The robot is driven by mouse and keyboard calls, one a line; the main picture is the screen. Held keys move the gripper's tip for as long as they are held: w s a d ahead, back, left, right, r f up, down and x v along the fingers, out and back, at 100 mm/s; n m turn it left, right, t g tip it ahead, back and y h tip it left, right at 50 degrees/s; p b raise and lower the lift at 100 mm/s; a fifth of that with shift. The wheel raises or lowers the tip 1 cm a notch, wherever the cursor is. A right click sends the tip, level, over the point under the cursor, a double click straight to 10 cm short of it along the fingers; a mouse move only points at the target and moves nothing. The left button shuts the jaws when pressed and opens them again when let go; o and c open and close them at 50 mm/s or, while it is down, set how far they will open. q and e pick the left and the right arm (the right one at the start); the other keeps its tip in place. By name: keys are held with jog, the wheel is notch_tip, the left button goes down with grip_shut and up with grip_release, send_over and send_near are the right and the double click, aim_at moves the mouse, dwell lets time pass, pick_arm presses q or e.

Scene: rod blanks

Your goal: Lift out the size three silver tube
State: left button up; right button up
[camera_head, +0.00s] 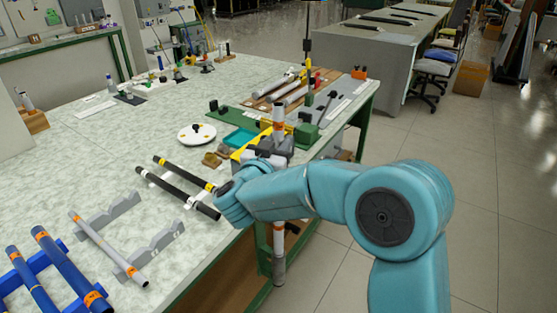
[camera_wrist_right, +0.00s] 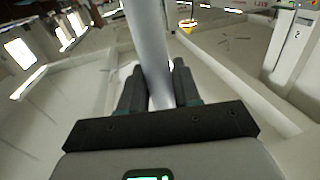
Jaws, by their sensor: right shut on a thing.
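A silver tube (camera_head: 279,241) with orange bands stands upright in my right gripper (camera_head: 272,156), at the table's right edge. Its lower end hangs below the tabletop level, beside the green table leg. My right gripper is shut around its upper part. In the right wrist view the tube (camera_wrist_right: 147,38) passes between the two dark fingers (camera_wrist_right: 158,90). A thinner silver tube (camera_head: 106,246) with orange bands lies across a grey notched rack (camera_head: 158,243) at lower left. I cannot read size marks on either. My left gripper is not in view.
Black tubes (camera_head: 183,172) lie on a white rack, and blue tubes (camera_head: 66,262) on a blue rack (camera_head: 75,305). Open floor (camera_head: 470,200) lies right of the table.

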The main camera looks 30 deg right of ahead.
aim_at(276, 121)
notch_tip(276, 121, up, 5)
jog(key=shift+f+p, duration=0.2)
jog(key=shift+p, duration=0.2)
notch_tip(276, 121, up, 2)
jog(key=shift+r+p, duration=0.2)
jog(key=shift+p, duration=0.9)
jog(key=shift+f, duration=0.1)
jog(key=shift+f, duration=0.1)
